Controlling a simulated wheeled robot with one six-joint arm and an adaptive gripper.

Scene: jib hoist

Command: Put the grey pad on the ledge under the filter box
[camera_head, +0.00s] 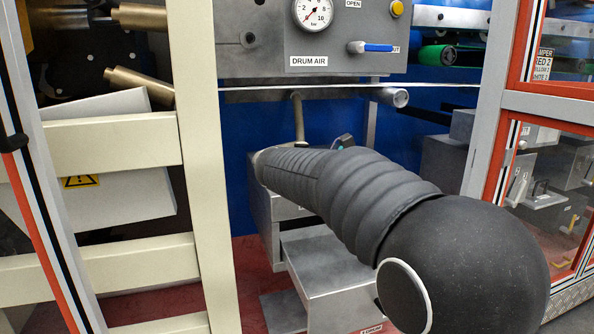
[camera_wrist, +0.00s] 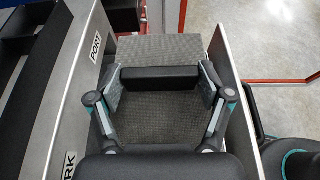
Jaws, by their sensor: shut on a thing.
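In the wrist view my gripper (camera_wrist: 160,86) has its two fingers on either side of a dark grey, bar-shaped piece (camera_wrist: 160,77) and is shut on it. It looks like the grey pad seen edge-on. It is over a dark grey surface, between two grey walls; contact below cannot be told. In the head view my gripper and the pad are hidden behind my black arm. Grey metal boxes (camera_head: 333,279) stand low beyond the arm; I cannot tell which is the filter box. The ledge is not clearly seen.
The left wall (camera_wrist: 75,80) carries a PORT label; the right wall (camera_wrist: 237,95) is close to the finger. A lighter grey block (camera_wrist: 165,48) lies ahead. A gauge panel (camera_head: 310,45) with a blue-handled lever and a horizontal pipe (camera_head: 330,96) are above the arm. Cream posts (camera_head: 205,170) stand left.

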